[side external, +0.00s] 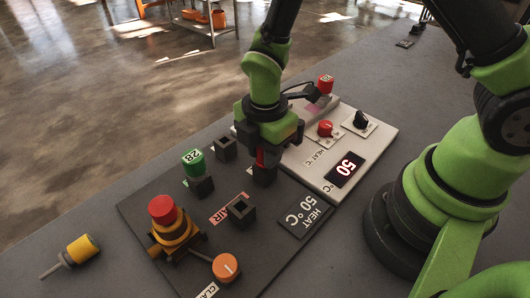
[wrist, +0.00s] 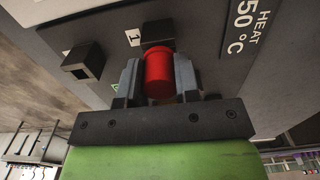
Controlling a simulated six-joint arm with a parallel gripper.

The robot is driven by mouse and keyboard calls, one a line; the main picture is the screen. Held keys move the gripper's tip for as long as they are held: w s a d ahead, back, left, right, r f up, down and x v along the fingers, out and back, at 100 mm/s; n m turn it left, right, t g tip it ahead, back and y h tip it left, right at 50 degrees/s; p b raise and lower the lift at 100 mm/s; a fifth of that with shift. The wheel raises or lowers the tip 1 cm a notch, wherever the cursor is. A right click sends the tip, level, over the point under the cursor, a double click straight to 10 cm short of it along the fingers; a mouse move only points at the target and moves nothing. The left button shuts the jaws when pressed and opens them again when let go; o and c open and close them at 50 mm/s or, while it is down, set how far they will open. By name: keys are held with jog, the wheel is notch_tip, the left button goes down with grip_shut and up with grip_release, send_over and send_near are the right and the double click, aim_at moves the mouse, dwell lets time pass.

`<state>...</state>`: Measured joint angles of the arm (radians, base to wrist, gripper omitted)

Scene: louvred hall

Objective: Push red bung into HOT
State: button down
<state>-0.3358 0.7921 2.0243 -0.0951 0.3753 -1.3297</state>
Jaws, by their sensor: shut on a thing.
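My gripper (side external: 264,152) points down and is shut on the red bung (side external: 261,157), which also shows between both fingers in the wrist view (wrist: 159,76). The bung is upright, directly over a black square socket (side external: 264,177). Part of this socket shows behind the bung in the wrist view (wrist: 157,31). I cannot tell whether the bung's lower end is inside it or just above. No label reading HOT can be made out; the gripper and bung cover part of that area.
An empty black socket (side external: 224,149) and a green bung (side external: 193,162) in its socket stand left. The AIR socket (side external: 241,209) is nearer the camera. A red button (side external: 163,209), an orange knob (side external: 226,267) and a pale heater panel (side external: 376,145) flank the work. A yellow plug (side external: 80,249) lies apart.

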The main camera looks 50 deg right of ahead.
jog(key=shift+r, duration=4.45)
jog(key=w+d+f+m, duration=0.1)
jog(key=w+d+m, duration=0.3)
jog(key=d, duration=0.5)
jog(key=w+d+m, duration=0.2)
jog(key=w+d, duration=0.5)
jog(key=d, duration=0.1)
jog(key=shift+s+d+f, duration=0.1)
jog(key=shift+s+f, duration=0.05)
jog(key=shift+f, duration=1.55)
jog(key=shift+s+d+f, duration=0.1)
jog(key=shift+f, duration=1.55)
jog(key=shift+f, duration=0.1)
jog(key=shift+f, duration=0.55)
